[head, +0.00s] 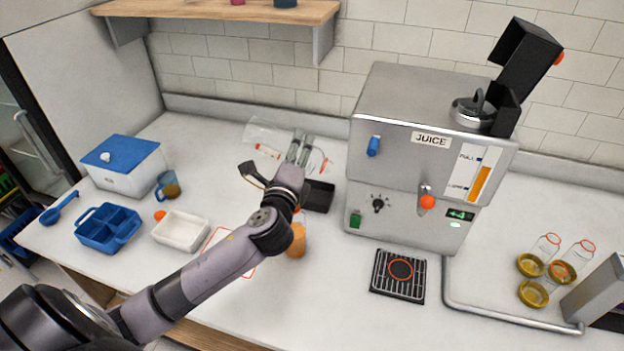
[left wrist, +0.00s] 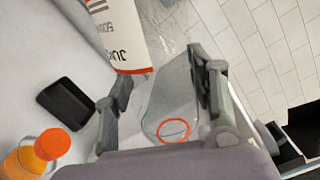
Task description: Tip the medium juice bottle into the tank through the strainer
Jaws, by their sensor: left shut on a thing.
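My left gripper (head: 298,152) is shut on a clear bottle (head: 262,132), held lying nearly level above the counter left of the juicer. Its orange-ringed mouth points right. In the left wrist view, the bottle's label (left wrist: 118,35) shows, and the orange ring (left wrist: 173,130) shows between the fingers (left wrist: 160,105). I see no juice in it. The juicer (head: 400,170) has a round metal piece (head: 472,112) on top, beside a raised black flap (head: 526,60). My right gripper is out of view.
An orange-filled bottle (head: 297,245) stands partly behind my arm; its cap (left wrist: 53,143) shows in the left wrist view. A black tray (head: 318,197) sits left of the juicer. A shelf (head: 225,10) hangs above.

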